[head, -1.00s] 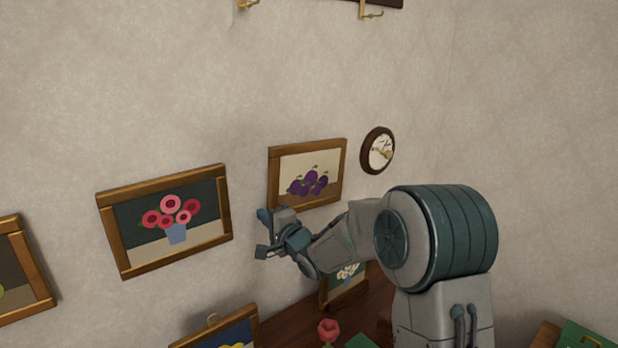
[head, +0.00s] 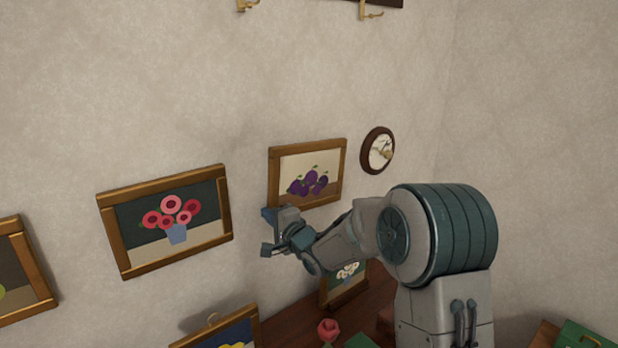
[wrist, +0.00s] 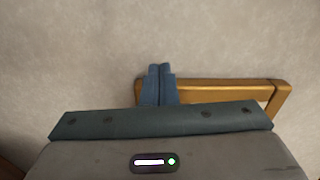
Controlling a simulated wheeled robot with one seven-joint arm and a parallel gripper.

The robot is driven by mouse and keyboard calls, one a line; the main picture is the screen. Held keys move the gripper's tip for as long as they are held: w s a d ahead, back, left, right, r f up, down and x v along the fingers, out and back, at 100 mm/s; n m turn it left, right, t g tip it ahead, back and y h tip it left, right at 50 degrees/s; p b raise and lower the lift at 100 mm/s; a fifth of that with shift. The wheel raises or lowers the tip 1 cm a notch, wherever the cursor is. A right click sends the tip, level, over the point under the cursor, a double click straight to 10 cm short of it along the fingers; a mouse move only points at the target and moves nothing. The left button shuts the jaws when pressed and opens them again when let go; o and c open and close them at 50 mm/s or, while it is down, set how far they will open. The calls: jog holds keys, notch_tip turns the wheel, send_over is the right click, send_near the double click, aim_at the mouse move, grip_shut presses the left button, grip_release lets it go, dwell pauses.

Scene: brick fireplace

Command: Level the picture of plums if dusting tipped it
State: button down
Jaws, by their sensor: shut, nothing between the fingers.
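The picture of plums (head: 308,180) hangs on the wall in the head view, in a brown wooden frame. Its top edge rises slightly to the right, much like the flower picture's edge, so I cannot tell a small tilt from the slanted view. My gripper (head: 268,213) is at the frame's lower left corner, partly covering it. In the wrist view, my gripper's blue fingers (wrist: 158,84) are shut together with nothing between them. They overlap the left end of a wooden frame (wrist: 225,90), whose visible edge looks nearly level. Whether they touch it is unclear.
A flower picture (head: 175,222) hangs to the left, and a round dark-framed picture (head: 378,151) to the right. A wooden surface (head: 373,300) below bears a framed white-flower picture (head: 344,285) and a red flower (head: 328,329).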

jog(key=shift+w+d+p, duration=0.4)
jog(key=shift+w+d, duration=0.1)
jog(key=shift+d, duration=0.25)
dwell(0.8)
jog(key=shift+s+a, duration=0.1)
jog(key=shift+a, duration=0.05)
jog(key=s+a+v, duration=0.1)
jog(key=v, duration=0.7)
jog(key=shift+a, duration=0.15)
dwell(0.7)
